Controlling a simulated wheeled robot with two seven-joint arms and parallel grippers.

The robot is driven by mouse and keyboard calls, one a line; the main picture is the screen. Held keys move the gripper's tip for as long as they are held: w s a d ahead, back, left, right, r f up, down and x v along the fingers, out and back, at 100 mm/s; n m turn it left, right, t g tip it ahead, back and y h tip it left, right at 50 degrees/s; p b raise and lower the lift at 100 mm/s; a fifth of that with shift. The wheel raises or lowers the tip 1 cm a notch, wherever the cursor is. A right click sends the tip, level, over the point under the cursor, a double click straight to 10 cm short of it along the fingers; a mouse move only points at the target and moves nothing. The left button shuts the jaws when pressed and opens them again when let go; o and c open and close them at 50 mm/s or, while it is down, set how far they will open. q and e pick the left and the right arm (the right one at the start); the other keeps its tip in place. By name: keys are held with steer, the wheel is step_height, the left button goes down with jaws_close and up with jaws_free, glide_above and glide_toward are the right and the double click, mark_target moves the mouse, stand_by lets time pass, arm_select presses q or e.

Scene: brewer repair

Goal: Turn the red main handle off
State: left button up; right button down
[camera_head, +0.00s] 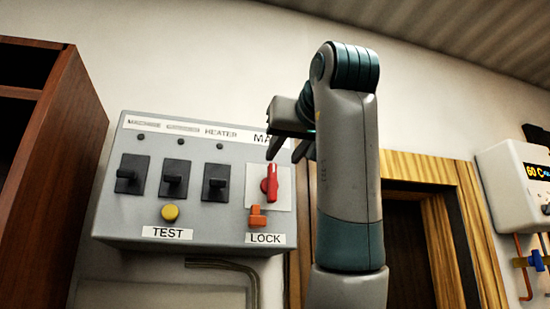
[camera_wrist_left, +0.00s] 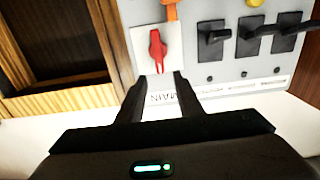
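The red main handle (camera_head: 270,184) is on a white plate at the right of the grey control panel (camera_head: 215,136). It points nearly upright in the head view and also shows in the left wrist view (camera_wrist_left: 157,50), where the panel appears upside down. My left gripper (camera_head: 286,151) is open and empty, just above and in front of the handle. In the wrist view its two fingertips (camera_wrist_left: 160,78) are apart, pointing at the handle and seemingly not touching it. Part of the "MAIN" label is hidden behind the gripper. My right gripper is not in view.
An orange lock piece (camera_head: 258,216) sits just below the handle. Several black switches (camera_head: 174,178) and a yellow test button (camera_head: 170,212) are left of it. A wooden cabinet (camera_head: 50,160) stands left; a white display box (camera_head: 515,185) is on the right wall.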

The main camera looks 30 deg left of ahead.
mark_target(274, 168)
arm_select(q)
steer(key=p+x, duration=0.3)
steer(key=x, duration=0.5)
jaws_close()
